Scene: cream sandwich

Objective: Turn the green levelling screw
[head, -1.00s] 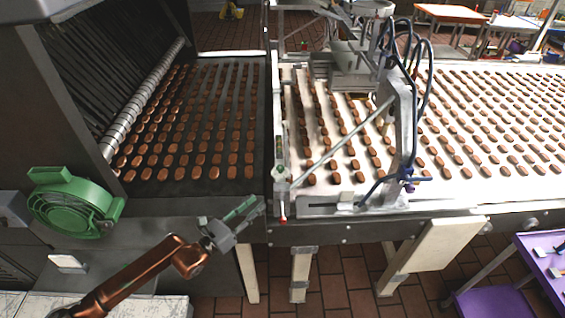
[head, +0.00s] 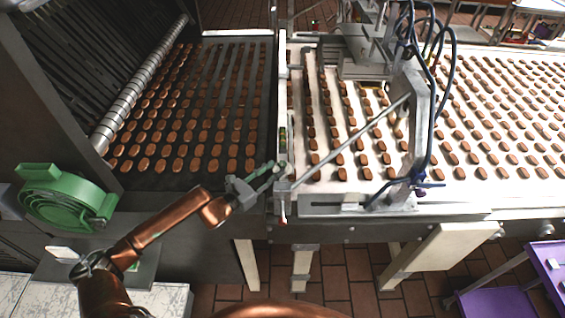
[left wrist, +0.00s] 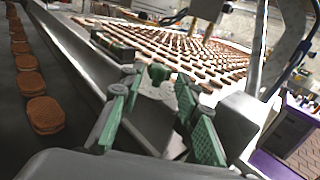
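A small dark green knob, which looks like the green levelling screw (left wrist: 157,72), stands on a pale round mount in the left wrist view. It lies ahead of and between my left gripper's fingers. My left gripper (left wrist: 160,120) is open, with its two green-padded fingers spread apart and no object visibly held. In the head view, my left gripper (head: 265,178) is at the near left corner of the white conveyor's frame. There its fingers cover the screw's surroundings, and I cannot clearly separate the screw from them. My right gripper is not in view.
A white conveyor (head: 330,172) carries rows of brown biscuits, with a dark biscuit belt to its left. A diagonal metal rod (head: 350,140) and a bracket with blue hoses (head: 420,130) stand close right of my left gripper. A green round motor housing (head: 65,200) is at left.

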